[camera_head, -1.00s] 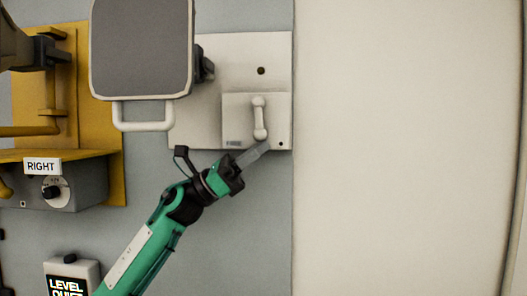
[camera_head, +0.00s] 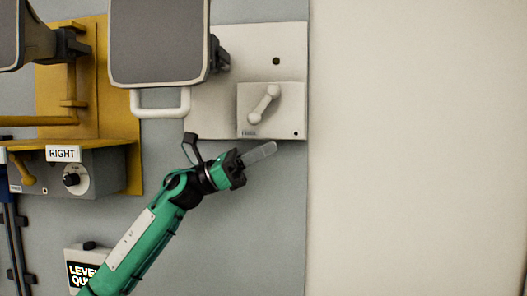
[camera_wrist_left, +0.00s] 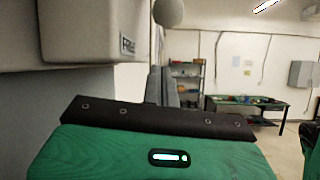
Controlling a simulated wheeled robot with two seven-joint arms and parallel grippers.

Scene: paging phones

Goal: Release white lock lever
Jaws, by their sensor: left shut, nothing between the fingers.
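The white lock lever (camera_head: 264,104) sits on a small white box (camera_head: 287,113) on a pale wall plate (camera_head: 260,45). It is tilted, its upper end leaning to the right. My left gripper (camera_head: 262,153) is shut and empty, just below the plate's lower edge and apart from the lever. In the left wrist view, the gripper fingers (camera_wrist_left: 170,88) show beyond the dark palm edge. A round white knob (camera_wrist_left: 168,12) shows above them, and the box (camera_wrist_left: 85,35) is at the upper left. My right gripper is not in view.
A grey panel with a white handle (camera_head: 160,112) hangs left of the plate. A yellow bracket and grey box labelled RIGHT (camera_head: 63,153) stand farther left. A small sign box (camera_head: 88,256) is lower left. The pale wall (camera_head: 415,150) on the right is clear.

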